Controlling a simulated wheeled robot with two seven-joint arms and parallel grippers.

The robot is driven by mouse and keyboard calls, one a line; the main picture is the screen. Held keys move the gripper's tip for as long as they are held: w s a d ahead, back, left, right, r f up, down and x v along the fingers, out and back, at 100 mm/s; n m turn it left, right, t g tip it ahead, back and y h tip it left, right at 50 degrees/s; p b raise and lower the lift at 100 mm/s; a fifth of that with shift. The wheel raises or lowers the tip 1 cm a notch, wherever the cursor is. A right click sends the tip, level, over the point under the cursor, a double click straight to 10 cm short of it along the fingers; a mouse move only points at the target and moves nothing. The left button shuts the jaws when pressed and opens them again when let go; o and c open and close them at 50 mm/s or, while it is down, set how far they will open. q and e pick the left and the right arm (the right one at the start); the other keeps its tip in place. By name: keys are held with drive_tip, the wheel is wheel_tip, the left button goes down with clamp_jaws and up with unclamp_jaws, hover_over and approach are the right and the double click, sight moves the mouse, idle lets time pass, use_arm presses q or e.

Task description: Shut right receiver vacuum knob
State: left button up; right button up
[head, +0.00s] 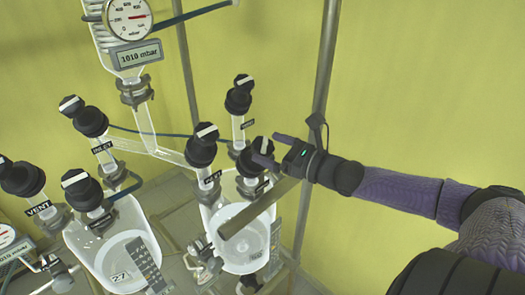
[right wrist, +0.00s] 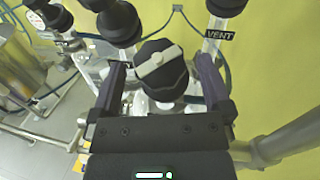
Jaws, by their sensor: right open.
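The right receiver (head: 243,240) is a clear glass vessel with several black knobs on its necks. One black knob with a white bar (right wrist: 160,62) sits between the fingers of my right gripper (head: 268,148) and also shows in the head view (head: 250,163). The gripper is open, with one finger on each side of the knob; I cannot tell if they touch it. In the right wrist view the white bar lies slanted across the knob's top. The label under this knob is too small to read. My left gripper is not in view.
A neighbouring black knob (head: 203,148) stands close to the left, and another (head: 238,97) stands behind. The left receiver (head: 118,262) has its own knobs. A metal post (head: 318,90) rises beside my right gripper. A gauge (head: 128,18) and a 1010 mbar display hang at the top.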

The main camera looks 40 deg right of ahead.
drive_tip(key=shift+w+a+b, duration=0.25)
drive_tip(key=shift+w+b, duration=0.05)
drive_tip(key=shift+w, duration=0.75)
drive_tip(key=shift+a, duration=0.1)
